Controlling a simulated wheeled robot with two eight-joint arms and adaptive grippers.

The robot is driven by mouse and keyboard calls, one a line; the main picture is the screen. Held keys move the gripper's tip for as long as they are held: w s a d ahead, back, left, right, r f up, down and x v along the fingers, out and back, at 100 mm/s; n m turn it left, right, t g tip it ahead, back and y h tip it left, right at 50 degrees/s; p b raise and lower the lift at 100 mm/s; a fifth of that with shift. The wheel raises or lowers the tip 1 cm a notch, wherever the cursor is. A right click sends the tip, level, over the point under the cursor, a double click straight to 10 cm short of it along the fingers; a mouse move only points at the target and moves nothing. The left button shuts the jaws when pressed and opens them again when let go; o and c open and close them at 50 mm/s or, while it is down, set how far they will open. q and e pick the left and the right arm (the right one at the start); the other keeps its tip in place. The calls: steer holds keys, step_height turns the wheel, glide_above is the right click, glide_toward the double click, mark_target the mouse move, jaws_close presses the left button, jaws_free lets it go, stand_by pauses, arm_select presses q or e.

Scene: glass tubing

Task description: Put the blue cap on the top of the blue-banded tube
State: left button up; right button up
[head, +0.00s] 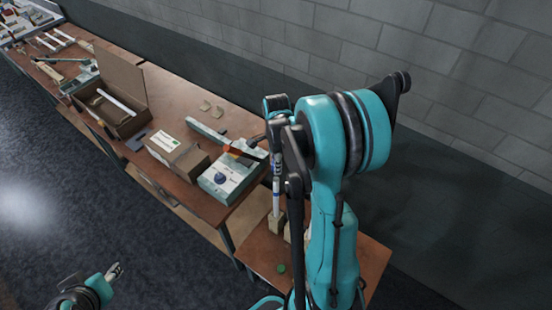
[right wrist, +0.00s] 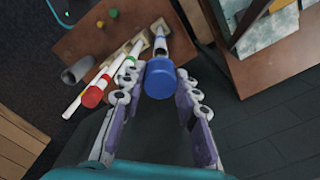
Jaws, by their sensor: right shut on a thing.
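The blue cap (right wrist: 159,82) is between the fingers of my right gripper (right wrist: 160,72) in the right wrist view. The gripper is shut on it. The blue-banded tube (right wrist: 160,43) shows beyond the cap, upright in its small block and roughly in line with it. The cap hides its top, so I cannot tell whether they touch. In the head view this tube (head: 277,190) stands below my right gripper (head: 277,150), where the cap is hard to make out. My left gripper (head: 115,271) is far away at the lower left, too small to read.
In the right wrist view, a red-capped tube (right wrist: 93,96) and a white tube (right wrist: 75,104) stand close left of the blue-banded one. A grey cup (right wrist: 78,70) and a green cap (right wrist: 113,13) are nearby. The long bench (head: 230,117) holds boxes and tools.

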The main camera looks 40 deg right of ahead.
steer(key=b, duration=0.3)
glide_above(276, 180)
steer(key=shift+f, duration=2.35)
steer(key=shift+f+b, duration=0.75)
steer(key=shift+f, duration=0.1)
steer(key=shift+b, duration=0.35)
steer(key=shift+f+b, duration=1.25)
steer(key=o, duration=1.4)
steer(key=shift+r+p, duration=2.75)
steer(key=shift+r, duration=1.3)
